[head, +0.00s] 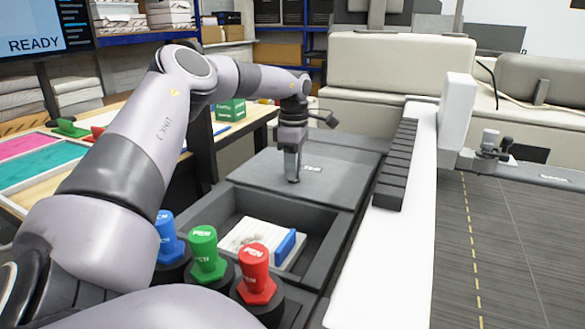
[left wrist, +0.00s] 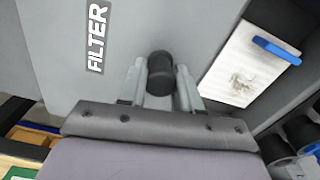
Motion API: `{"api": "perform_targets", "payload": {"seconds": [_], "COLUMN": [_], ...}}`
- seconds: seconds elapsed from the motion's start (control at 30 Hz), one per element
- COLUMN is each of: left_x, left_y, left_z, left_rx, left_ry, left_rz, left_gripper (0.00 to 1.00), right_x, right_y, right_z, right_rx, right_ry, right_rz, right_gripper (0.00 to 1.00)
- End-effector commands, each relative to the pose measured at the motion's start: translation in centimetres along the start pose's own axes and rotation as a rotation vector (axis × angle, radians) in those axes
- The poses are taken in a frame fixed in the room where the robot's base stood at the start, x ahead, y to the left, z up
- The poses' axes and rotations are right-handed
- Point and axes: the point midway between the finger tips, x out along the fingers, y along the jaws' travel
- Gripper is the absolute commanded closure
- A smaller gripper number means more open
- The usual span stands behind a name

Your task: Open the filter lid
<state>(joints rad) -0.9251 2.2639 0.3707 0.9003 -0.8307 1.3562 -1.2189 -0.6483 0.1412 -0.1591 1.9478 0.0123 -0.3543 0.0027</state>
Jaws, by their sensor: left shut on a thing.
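The filter lid (head: 335,180) is a flat grey panel behind an open dark compartment (head: 338,232). In the left wrist view the lid (left wrist: 50,60) carries a "FILTER" label and a black knob (left wrist: 160,72). My left gripper (head: 292,178) points down at the lid. Its fingers (left wrist: 160,80) are shut on the knob, one on each side. The lid looks flat, and the compartment in front of it is uncovered. In it lies a white filter pad (head: 246,240) with grey debris and a blue strip (head: 286,246). My right gripper is not in view.
Blue (head: 166,238), green (head: 205,252) and red (head: 256,272) knobs stand at the compartment's near edge. A white rail (head: 400,255) with dark blocks runs along the right. A wooden table (head: 110,118) with coloured trays is at the left. Floor shows at far right.

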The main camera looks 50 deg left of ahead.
Motion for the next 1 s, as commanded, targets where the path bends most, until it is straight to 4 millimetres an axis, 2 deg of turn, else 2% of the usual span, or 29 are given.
{"api": "perform_targets", "payload": {"seconds": [0.47, 0.5, 0.53, 0.83, 1.0], "left_x": [-0.2, -0.2, -0.2, -0.2, -2.1], "left_y": [0.3, 0.3, 0.3, 0.2, 0.3], "left_z": [0.1, 0.1, 0.1, 0.1, 0.1], "left_rx": [0.003, 0.003, 0.003, 0.001, 0.0], "left_ry": [-0.005, -0.005, -0.004, -0.002, -0.003], "left_rz": [0.003, 0.004, 0.003, 0.002, 0.005], "left_gripper": [1.0, 0.54, 0.48, 0.48, 0.48], "right_x": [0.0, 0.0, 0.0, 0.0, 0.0], "right_y": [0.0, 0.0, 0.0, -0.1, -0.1], "right_z": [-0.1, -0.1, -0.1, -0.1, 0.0], "right_rx": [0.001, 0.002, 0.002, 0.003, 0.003], "right_ry": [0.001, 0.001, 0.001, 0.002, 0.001], "right_rz": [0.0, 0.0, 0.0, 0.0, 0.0], "right_gripper": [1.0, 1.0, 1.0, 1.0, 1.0]}}
